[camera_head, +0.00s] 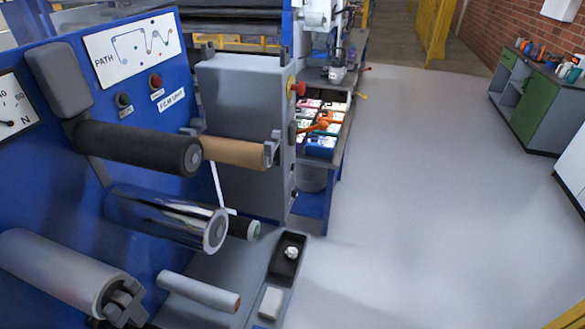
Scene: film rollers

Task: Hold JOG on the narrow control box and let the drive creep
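No control box with a readable JOG label shows in this view. A red mushroom button (298,89) on a yellow base sits on the right side of the grey upright housing (245,90). Below it is a small dark fitting by an orange handle-like part (316,127); I cannot tell what these are. On the blue panel (60,195) are a dark green button (124,100) and a red button (155,82), with small labels too blurred to read. A black roller (135,148), a chrome roller (160,218) and a brown roll (233,151) appear still. My gripper is not in view.
A grey roller (60,268) and a pale roll (200,292) are low at left. A black tray (287,258) holds a small white item. Colourful bins (320,143) stand on a bench behind the housing. Open grey floor (425,200) lies to the right; a green cabinet (535,105) stands beyond.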

